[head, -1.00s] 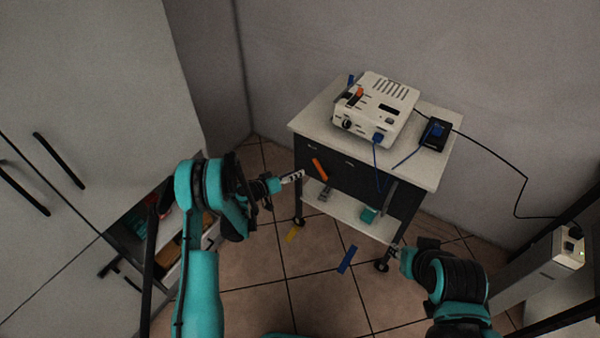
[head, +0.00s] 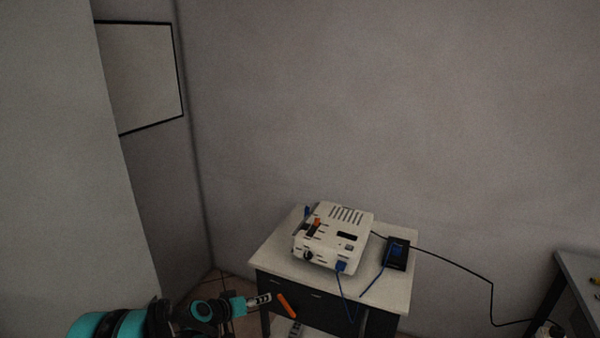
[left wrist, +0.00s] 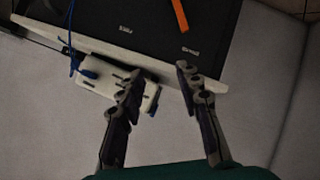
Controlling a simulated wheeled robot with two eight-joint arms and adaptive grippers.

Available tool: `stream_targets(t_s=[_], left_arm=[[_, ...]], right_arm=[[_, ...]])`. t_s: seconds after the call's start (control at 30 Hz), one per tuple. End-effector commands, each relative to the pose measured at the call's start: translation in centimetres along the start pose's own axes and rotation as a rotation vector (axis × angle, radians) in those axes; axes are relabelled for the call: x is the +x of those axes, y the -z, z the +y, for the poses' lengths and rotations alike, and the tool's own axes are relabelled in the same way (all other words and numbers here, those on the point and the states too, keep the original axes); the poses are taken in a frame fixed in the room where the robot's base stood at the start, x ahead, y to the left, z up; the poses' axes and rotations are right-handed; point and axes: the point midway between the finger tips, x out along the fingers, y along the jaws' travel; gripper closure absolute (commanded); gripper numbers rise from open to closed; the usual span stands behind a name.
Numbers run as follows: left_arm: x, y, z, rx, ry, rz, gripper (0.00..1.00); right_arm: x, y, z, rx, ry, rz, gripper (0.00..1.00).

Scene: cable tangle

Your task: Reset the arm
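My left gripper (head: 262,299) shows at the bottom of the head view, beside the front left of the cart. In the left wrist view its two fingers (left wrist: 158,75) are apart, with nothing held between them. The orange strip (head: 287,304) is just right of the fingertips in the head view, in front of the cart's dark front. It also shows at the top of the left wrist view (left wrist: 181,16). My right gripper is outside both views.
The cart's pale top (head: 276,250) carries a white device (head: 331,250) and a black box (head: 398,253). A blue cable (head: 345,295) hangs over the front edge. A black cable (head: 450,256) runs right to a dark bench (head: 582,275). A pale cabinet (head: 60,150) stands left.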

Motion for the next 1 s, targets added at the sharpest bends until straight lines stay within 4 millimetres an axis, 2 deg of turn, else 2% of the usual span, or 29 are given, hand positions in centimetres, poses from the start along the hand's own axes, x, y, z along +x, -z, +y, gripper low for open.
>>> stream_targets(t_s=[0.03,0.27,0.5,0.7,0.8,1.0], left_arm=[[-1.8,0.3,1.5,0.008,0.023,-0.022,0.66],[-9.6,-0.4,6.2,0.042,0.147,-0.110,0.66],[-18.2,-4.0,9.4,0.082,0.287,-0.178,0.66],[-24.8,-8.5,10.3,0.120,0.408,-0.214,0.66],[-27.4,-10.8,10.3,0.137,0.462,-0.225,0.66],[-30.4,-13.8,9.6,0.161,0.535,-0.234,0.66]], right_arm=[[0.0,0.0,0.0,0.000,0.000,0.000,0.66],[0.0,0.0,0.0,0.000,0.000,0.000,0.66],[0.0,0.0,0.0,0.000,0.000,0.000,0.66],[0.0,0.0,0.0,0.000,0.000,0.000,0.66],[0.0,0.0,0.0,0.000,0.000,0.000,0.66],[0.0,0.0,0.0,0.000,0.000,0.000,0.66]])
